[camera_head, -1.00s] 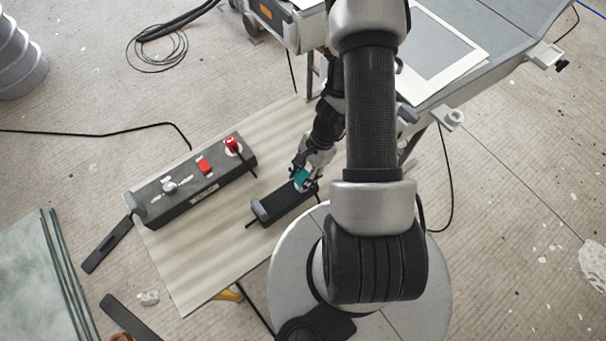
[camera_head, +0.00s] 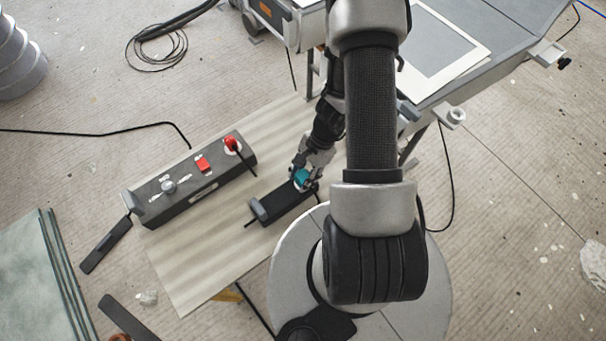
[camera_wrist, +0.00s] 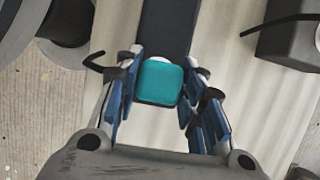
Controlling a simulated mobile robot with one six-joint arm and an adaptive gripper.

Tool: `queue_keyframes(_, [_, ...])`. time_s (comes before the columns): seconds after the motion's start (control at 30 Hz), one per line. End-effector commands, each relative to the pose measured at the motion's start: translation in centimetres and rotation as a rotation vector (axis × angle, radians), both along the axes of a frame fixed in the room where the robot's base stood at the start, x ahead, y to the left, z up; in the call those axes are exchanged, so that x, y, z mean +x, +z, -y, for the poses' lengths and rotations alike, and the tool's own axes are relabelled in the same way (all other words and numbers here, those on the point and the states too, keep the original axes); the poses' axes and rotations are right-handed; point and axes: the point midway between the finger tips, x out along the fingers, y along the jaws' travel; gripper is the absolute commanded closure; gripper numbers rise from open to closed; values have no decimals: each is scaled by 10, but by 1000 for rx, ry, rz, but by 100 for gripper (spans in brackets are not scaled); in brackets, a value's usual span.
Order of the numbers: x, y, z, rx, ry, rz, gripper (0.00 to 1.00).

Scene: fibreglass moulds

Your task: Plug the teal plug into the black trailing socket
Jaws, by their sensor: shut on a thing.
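The teal plug (camera_head: 301,176) is between the fingers of my gripper (camera_head: 304,180), at the far right end of the black trailing socket (camera_head: 282,205). In the wrist view, my gripper (camera_wrist: 157,100) is shut on the teal plug (camera_wrist: 159,82), with a blue-padded finger on each side. A white round socket face shows partly around the plug, and the black socket body (camera_wrist: 168,28) runs away beyond it. The plug covers the socket holes, so I cannot tell how deep it sits.
A dark control box (camera_head: 190,185) with a red switch, a grey knob and a red plug stands left of the socket on a pale board (camera_head: 190,278). A grey-topped table (camera_head: 520,40) is at upper right. Loose cables lie on the floor at upper left.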

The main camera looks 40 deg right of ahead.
Motion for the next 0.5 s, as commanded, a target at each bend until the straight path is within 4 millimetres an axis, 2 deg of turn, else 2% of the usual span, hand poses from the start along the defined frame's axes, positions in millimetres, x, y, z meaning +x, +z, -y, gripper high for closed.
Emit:
queue_keyframes(0.17, [0,-4,0,0,0,0,85])
queue_keyframes(0.2, [0,-4,0,0,0,0,62])
queue_keyframes(0.5, [0,-3,0,0,0,0,42])
